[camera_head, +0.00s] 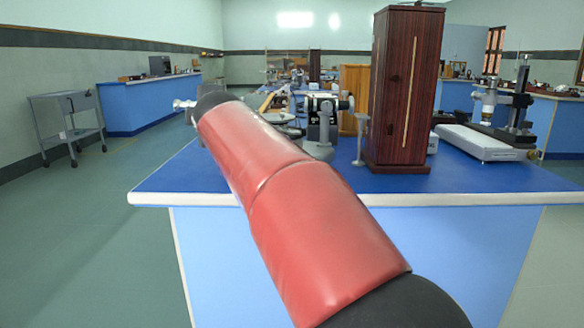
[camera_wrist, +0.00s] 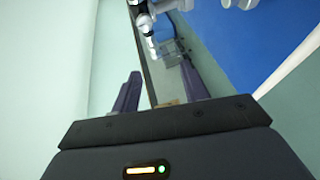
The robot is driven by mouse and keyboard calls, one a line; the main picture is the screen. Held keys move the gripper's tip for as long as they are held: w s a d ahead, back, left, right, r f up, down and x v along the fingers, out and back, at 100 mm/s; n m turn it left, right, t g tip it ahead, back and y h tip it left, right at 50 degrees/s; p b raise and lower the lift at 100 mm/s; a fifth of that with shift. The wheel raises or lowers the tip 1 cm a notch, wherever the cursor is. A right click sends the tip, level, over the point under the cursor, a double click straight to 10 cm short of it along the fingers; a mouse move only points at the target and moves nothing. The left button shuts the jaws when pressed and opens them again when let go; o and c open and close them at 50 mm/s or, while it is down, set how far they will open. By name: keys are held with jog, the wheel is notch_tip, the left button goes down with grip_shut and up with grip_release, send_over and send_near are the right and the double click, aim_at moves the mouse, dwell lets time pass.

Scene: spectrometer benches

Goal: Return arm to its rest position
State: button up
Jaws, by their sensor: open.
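My arm is red with black joints and reaches from the bottom right up to the left in the head view, over the left part of the blue bench (camera_head: 470,178). My gripper (camera_wrist: 160,88) shows in the wrist view with its two dark fingers spread apart. It is open, and nothing is seen between the fingers. The bench's blue top also shows in the wrist view (camera_wrist: 255,45), to the right of the fingers.
A grey spectrometer (camera_head: 321,125) and a tall dark wooden cabinet (camera_head: 403,90) stand on the bench, close to the right of my arm. A travelling microscope (camera_head: 490,140) stands farther right. A grey trolley (camera_head: 68,118) is by the left wall. The floor at left is clear.

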jog(key=d+f+m+g+h, duration=0.15)
jog(key=d+f+m, duration=0.3)
jog(key=d, duration=0.75)
jog(key=s+d+f+m+g+h, duration=0.1)
jog(key=s+d+f+m, duration=0.35)
jog(key=d, duration=0.25)
jog(key=s+d+f+m+g+h, duration=0.1)
jog(key=s+d+f+m+g, duration=0.2)
jog(key=s+d, duration=0.35)
jog(key=s+d+f+m+g+h, duration=0.1)
jog(key=s+d+f+m, duration=0.3)
jog(key=s+f, duration=0.5)
jog(key=s+d+f+m+g+h, duration=0.1)
jog(key=s+d+f+m+g, duration=0.2)
jog(key=s+f, duration=0.6)
jog(key=s+m+p, duration=0.1)
jog(key=s+m, duration=0.1)
jog(key=s, duration=0.3)
jog(key=shift+s+d+f, duration=0.25)
jog(key=shift+s+d, duration=0.1)
jog(key=shift+h, duration=0.25)
